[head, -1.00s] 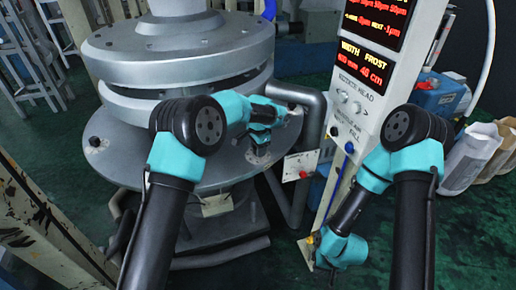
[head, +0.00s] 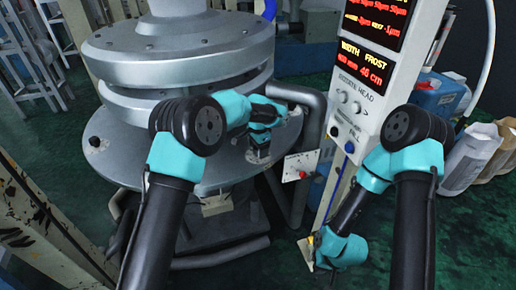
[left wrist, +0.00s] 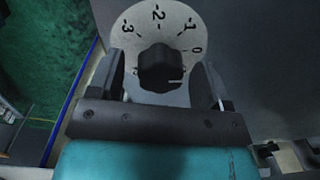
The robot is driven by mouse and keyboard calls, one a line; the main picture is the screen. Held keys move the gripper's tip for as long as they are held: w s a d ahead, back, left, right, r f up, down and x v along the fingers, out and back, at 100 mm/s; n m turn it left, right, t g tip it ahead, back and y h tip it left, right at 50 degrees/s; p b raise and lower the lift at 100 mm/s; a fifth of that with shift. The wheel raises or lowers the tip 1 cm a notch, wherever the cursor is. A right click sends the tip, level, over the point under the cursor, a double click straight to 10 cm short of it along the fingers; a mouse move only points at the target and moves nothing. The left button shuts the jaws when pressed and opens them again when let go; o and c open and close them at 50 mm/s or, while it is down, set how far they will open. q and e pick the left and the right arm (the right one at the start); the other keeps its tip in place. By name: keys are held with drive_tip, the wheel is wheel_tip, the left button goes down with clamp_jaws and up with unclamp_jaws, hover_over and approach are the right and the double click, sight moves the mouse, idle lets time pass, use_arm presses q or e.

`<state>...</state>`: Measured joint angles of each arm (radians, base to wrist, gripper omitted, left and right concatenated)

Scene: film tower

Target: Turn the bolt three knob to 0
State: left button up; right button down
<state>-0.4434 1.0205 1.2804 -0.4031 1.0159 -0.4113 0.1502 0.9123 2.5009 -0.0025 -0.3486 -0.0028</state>
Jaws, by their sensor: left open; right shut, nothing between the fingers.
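The dark knob (left wrist: 158,68) sits on a round pale dial (left wrist: 143,30) marked 3, 2, 1 and 0 in the left wrist view. Its white pointer line points right, a little below the 0 mark. My left gripper (left wrist: 161,85) is open, with one finger on each side of the knob; I cannot tell whether they touch it. In the head view my left gripper (head: 259,153) is at the right part of the grey ring, and the knob is hidden there. My right gripper (head: 314,245) is shut and empty, low by the foot of the display panel.
Another small knob on a dial (head: 95,143) is on the ring's left side. A white plate with a red button (head: 302,174) is right of my left gripper.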

use_arm(q)
wheel_tip(320, 180, up, 17)
drive_tip(key=shift+s, duration=0.25)
idle(0.5)
